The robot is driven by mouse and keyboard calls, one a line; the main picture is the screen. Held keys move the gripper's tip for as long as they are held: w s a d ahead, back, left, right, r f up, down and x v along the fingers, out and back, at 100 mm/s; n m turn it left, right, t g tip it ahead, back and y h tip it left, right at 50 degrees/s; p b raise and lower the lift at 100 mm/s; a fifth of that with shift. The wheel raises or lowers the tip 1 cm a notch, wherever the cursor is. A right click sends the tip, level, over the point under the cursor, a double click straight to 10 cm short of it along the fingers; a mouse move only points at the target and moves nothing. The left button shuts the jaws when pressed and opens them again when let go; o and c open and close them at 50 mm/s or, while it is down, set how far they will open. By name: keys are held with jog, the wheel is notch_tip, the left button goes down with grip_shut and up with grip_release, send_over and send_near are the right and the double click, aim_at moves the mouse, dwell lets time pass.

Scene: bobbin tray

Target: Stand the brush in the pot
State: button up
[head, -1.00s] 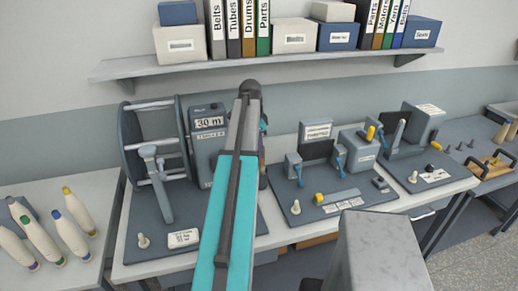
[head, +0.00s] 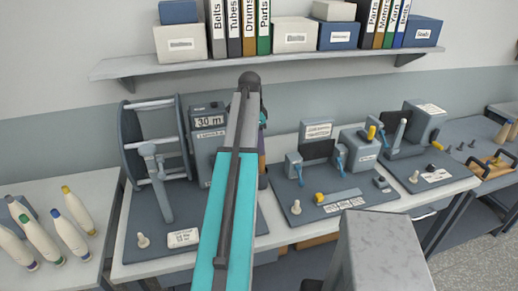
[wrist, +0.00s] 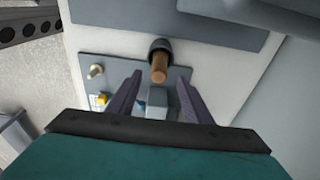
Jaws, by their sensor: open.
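In the wrist view a brown wooden handle (wrist: 159,72), which looks like the brush's, sticks out of a small dark round pot (wrist: 160,45). Its end points toward the camera, and the brush's other end is hidden. My gripper (wrist: 158,85) is open, with its two purple fingers apart on either side, and nothing shows held between them. The handle's end lies in line with the gap between the fingers; I cannot tell how far away it is. In the head view my arm covers this spot, and I cannot make out the brush or pot.
A winding stand (head: 155,150) and a grey meter box (head: 207,135) stand left of my arm. A blue-grey board (head: 335,195) with small devices lies to the right. Several bobbins (head: 70,235) lie at the far left. A shelf (head: 240,62) with boxes and binders hangs above.

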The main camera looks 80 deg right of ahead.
notch_tip(320, 180, up, 12)
jog(key=w+b, duration=0.1)
jog(key=b, duration=0.2)
jog(key=shift+a+f, duration=0.25)
jog(key=shift+a, duration=0.05)
jog(key=shift+w, duration=0.1)
dwell(1.4)
